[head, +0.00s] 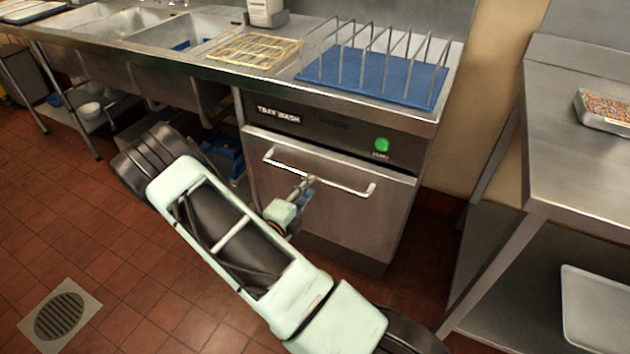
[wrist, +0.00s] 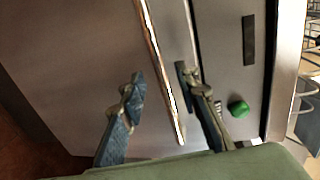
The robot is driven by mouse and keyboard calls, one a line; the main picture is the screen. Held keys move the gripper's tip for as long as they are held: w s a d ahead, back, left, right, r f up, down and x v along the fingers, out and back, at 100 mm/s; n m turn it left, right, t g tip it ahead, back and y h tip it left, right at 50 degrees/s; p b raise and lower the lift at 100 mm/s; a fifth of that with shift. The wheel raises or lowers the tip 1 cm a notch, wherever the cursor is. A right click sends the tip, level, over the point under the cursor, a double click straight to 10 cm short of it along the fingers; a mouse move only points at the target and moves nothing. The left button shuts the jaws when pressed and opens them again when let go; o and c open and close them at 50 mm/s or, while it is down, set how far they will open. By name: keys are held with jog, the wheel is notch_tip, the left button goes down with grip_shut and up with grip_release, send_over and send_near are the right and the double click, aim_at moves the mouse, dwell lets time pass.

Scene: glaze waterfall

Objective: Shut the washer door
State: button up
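The tray washer (head: 405,140), labelled "TRAY WASH", stands under the counter. Its steel door (head: 345,220) is upright, flush or nearly flush with the front; I cannot tell if a small gap is left at its top edge. A long bar handle (head: 335,182) runs across the top of the door. My gripper (head: 304,190) is at the door front, just below the handle's middle. In the wrist view my gripper (wrist: 158,90) has its two fingers apart, with the handle (wrist: 165,75) between them in the picture. Neither finger clearly touches the handle. A dark line runs along the door's top edge.
A blue mat with a wire rack (head: 420,85) lies on the counter above, with sinks to the left. A steel table (head: 590,150) stands at right. Red tile floor (head: 130,280) is open at left.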

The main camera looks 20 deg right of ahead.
jog(key=x, duration=0.5)
jog(key=shift+w+d+b, duration=0.1)
jog(key=shift+d+b, duration=0.05)
jog(key=shift+b, duration=0.2)
grip_shut()
